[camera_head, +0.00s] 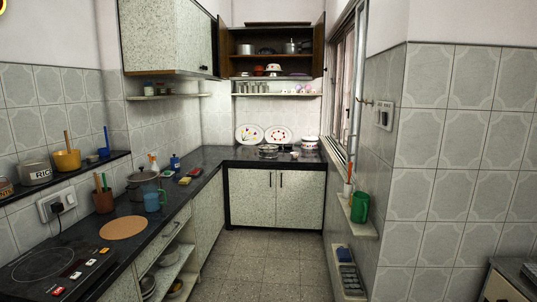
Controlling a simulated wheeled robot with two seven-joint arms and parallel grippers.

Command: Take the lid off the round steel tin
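I cannot pick out the round steel tin with certainty. A low, round steel-coloured item (268,149) sits on the far counter below two decorated plates; it is too small to tell whether it has a lid. A steel pot (143,185) stands on the left counter near the wall. Several small steel tumblers (250,88) stand on the shelf under the open wall cabinet. Neither of my grippers is in view.
The dark counter (70,245) runs along the left to the far wall. The tiled floor (255,262) is clear. A green jug (360,207) stands on the right ledge.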

